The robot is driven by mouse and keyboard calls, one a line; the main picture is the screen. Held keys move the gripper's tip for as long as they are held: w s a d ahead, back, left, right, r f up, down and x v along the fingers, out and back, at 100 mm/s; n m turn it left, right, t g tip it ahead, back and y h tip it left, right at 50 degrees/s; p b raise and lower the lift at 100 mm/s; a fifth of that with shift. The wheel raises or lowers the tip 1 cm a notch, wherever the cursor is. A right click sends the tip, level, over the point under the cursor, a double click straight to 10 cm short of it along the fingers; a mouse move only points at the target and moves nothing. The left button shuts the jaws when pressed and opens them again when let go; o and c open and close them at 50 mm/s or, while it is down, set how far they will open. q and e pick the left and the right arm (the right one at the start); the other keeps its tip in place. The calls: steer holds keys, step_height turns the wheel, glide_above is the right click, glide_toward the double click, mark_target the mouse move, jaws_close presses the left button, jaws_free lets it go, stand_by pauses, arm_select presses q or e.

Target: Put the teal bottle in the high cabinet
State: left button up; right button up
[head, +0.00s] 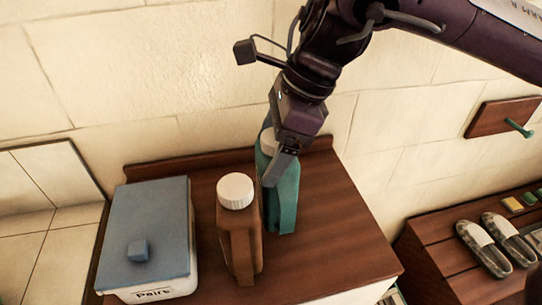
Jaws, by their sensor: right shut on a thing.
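The teal bottle (285,196) stands upright on the brown wooden top, towards the back, with a pale cap partly hidden by my gripper. My right gripper (273,178) reaches down from above and is shut on the teal bottle near its upper part. Its fingers cover part of the bottle's near left side. My left gripper is not in view. I do not see a high cabinet in this view.
A brown bottle (240,238) with a white cap stands just left of the teal bottle. A white box with a blue lid (158,225) sits further left. The wooden top (335,235) is clear on the right. Slippers (483,243) lie on a lower rack at right; a wall peg board (500,116) is above.

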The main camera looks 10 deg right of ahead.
steer(key=shift+f, duration=0.95)
steer(key=shift+f, duration=0.15)
steer(key=o, duration=2)
